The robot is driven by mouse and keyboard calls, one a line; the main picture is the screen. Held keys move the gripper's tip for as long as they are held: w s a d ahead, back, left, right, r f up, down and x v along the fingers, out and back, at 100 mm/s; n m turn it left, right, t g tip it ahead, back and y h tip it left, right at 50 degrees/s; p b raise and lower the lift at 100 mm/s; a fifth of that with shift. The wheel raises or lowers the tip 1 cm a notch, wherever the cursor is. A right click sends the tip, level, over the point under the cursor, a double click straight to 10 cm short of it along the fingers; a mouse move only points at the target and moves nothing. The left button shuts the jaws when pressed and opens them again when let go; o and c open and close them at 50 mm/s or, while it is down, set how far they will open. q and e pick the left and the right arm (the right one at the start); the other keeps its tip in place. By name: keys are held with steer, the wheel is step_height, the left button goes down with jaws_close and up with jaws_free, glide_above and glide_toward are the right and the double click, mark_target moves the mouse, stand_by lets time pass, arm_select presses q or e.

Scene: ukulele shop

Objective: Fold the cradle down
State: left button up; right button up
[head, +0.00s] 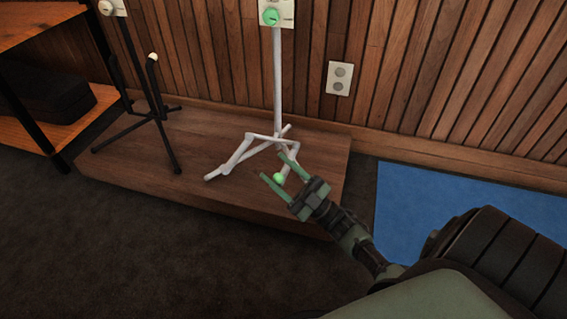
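A white stand (278,85) stands upright on a low wooden platform, its legs spread at the bottom. A green knob (270,16) shows near its top, in front of a pale plate. A green ball (278,177) shows low by the stand's legs, seen between the fingers of my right gripper (272,165). The fingers are spread apart, and I cannot tell whether either touches the ball. What the ball is fixed to is partly hidden by the gripper. I cannot clearly make out which part is the cradle. My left gripper is out of view.
A black stand (134,62) with white tips stands on the platform (130,190) to the left. A shelf (40,125) holding a dark case (45,92) is at far left. A slatted wall with an outlet (340,77) is behind. A blue mat (460,205) lies right.

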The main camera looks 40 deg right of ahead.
steer(key=shift+s+d+f+p, duration=0.15)
steer(key=shift+s+d+p, duration=0.15)
steer(key=shift+p, duration=0.35)
steer(key=s+d+p, duration=0.5)
steer(key=s, duration=0.5)
steer(key=shift+s+d+f, duration=0.2)
steer(key=shift+s+d, duration=0.1)
steer(key=shift+s, duration=0.1)
